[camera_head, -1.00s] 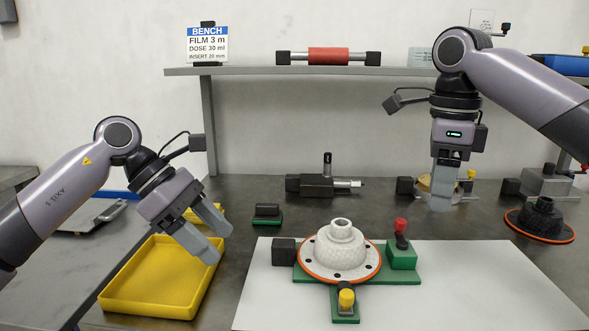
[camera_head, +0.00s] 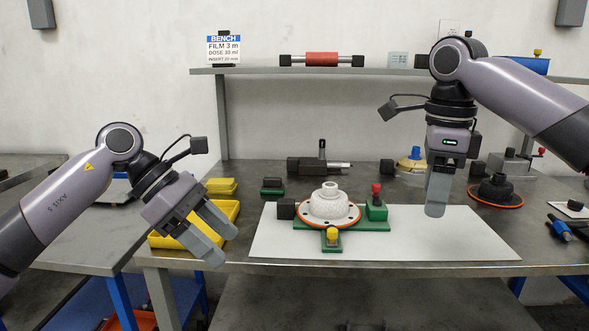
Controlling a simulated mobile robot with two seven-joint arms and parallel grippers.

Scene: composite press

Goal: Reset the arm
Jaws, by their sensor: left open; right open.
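My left gripper (camera_head: 220,243) is open and empty at the left, in front of the yellow tray and the bench's front edge. It hides part of the tray. My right gripper (camera_head: 436,196) points down at the right, over the right part of the white sheet, and is empty. Its fingers overlap in this view. Both hang clear of the white domed part (camera_head: 329,207), which sits with an orange-edged flange on the green fixture (camera_head: 343,226). The fixture carries a red knob (camera_head: 376,189) and a yellow knob (camera_head: 332,234).
A white sheet (camera_head: 455,245) lies on the bench. The yellow tray (camera_head: 232,208) stands at the left. A black domed part (camera_head: 495,189) and a blue-handled tool (camera_head: 560,229) lie at the right. A shelf (camera_head: 310,71) at the back holds a red roller (camera_head: 321,59).

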